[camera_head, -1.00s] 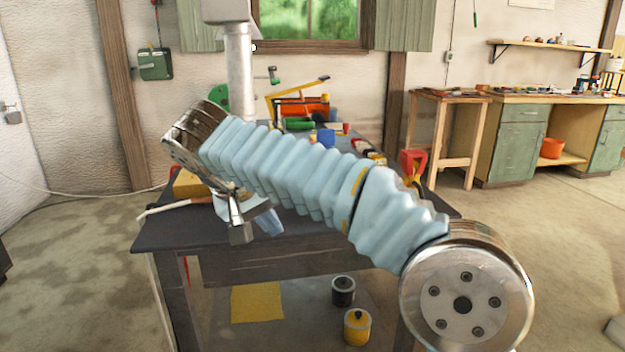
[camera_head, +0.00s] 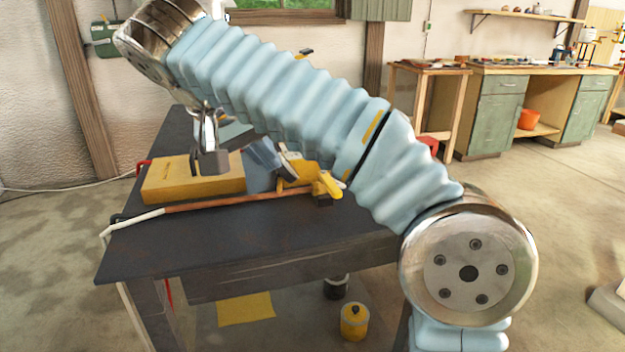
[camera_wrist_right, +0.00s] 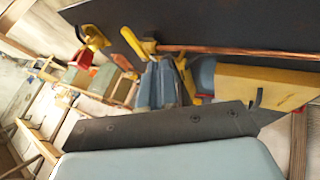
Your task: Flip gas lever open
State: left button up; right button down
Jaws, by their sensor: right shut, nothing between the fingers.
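A yellow valve-like fitting (camera_head: 325,184) sits at the right end of a copper pipe (camera_head: 225,200) on the dark bench; it looks like the gas lever, but I cannot tell its setting. A yellow handle (camera_wrist_right: 141,50) also shows by the pipe in the right wrist view. My right gripper (camera_head: 211,162) points down, shut and empty, in front of or over a yellow block (camera_head: 165,188), left of the fitting and apart from it. My right forearm hides much of the bench behind. My left gripper is out of view.
A blue vise-like tool (camera_head: 264,155) stands between the yellow block and the fitting; it also shows in the wrist view (camera_wrist_right: 157,86). A white hose (camera_head: 128,222) hangs off the left bench edge. The bench top (camera_head: 270,228) in front of the pipe is clear.

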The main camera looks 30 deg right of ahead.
aim_at(330, 183)
jog(key=b+x, duration=0.3)
jog(key=x, duration=0.7)
jog(key=shift+d+f, duration=0.15)
jog(key=shift+f, duration=0.15)
jog(key=shift+s+d+r, duration=0.15)
jog(key=shift+d, duration=0.45)
jog(key=shift+s+d+r, duration=0.1)
jog(key=shift+s+d, duration=0.1)
jog(key=shift+d, duration=0.4)
jog(key=shift+s+d, duration=0.1)
jog(key=shift+d, duration=0.5)
